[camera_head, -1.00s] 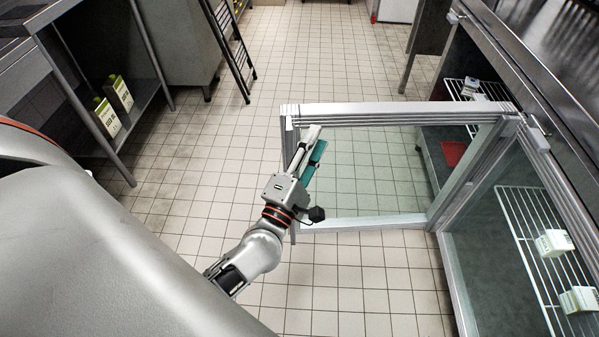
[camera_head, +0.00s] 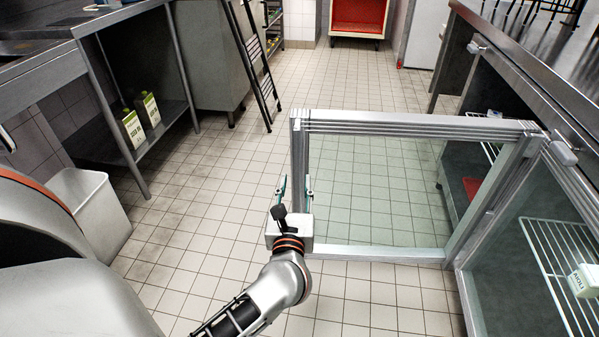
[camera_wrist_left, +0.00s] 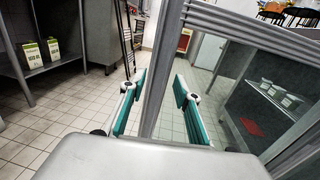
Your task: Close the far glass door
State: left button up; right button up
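The far glass door (camera_head: 412,128) stands swung open, jutting out from the cabinet on the right, with a metal frame around clear glass. My left gripper (camera_head: 295,188) is at the door's free edge. Its green-padded fingers are spread apart, one on each side of the edge post. In the left wrist view the open gripper (camera_wrist_left: 154,105) shows the door's edge post (camera_wrist_left: 160,70) between the fingers, with gaps beside it. I cannot tell whether either finger touches it. My right gripper does not show.
The cabinet's near glass pane (camera_head: 500,240) is on the right, with a wire rack (camera_head: 555,270) and an aioli carton (camera_head: 583,281) behind it. A steel shelf unit (camera_head: 165,120) with cartons and a white bin (camera_head: 95,215) stand on the left. The tiled floor between is clear.

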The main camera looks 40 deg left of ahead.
aim_at(297, 171)
pick_arm(q)
jog(key=x, duration=0.6)
jog(key=shift+w+a+b, duration=0.2)
jog(key=shift+w+b, duration=0.05)
jog(key=shift+b, duration=0.05)
grip_shut()
